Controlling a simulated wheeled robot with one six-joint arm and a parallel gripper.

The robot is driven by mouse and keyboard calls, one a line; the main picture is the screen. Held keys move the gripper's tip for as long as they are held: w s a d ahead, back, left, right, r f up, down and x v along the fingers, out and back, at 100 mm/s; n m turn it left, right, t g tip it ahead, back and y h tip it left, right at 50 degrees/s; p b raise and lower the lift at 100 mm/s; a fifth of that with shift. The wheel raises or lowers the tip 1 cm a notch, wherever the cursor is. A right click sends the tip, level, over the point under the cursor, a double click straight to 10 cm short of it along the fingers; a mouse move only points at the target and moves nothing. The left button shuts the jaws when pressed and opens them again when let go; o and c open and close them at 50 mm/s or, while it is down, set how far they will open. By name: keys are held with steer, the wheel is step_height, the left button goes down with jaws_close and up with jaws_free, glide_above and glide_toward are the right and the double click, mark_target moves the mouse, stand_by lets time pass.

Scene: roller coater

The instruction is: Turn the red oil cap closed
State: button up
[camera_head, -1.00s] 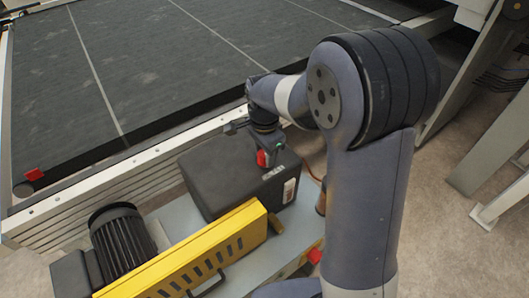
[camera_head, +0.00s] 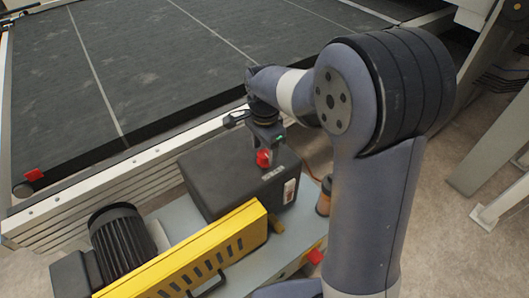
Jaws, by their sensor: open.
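The red oil cap (camera_head: 263,158) shows on top of the dark grey box-shaped tank (camera_head: 215,180), near its back right edge. My gripper (camera_head: 266,147) points down right over the cap, with its fingers close around or just behind it. The jaws are open. The gripper body partly hides the top of the cap, and I cannot tell whether the fingers touch it. A small green light shows on the gripper's side.
A yellow slotted guard (camera_head: 205,255) and a black finned motor (camera_head: 122,240) stand in front of the tank. The dark conveyor bed (camera_head: 150,70) with its metal side rail lies behind. An orange-brown cylinder (camera_head: 324,196) stands to the right of the tank.

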mark_target(264, 153)
step_height(264, 153, up, 8)
steer(key=shift+r, duration=0.25)
step_height(264, 153, down, 11)
steer(key=shift+r, duration=0.1)
stand_by(0.6)
stand_by(0.4)
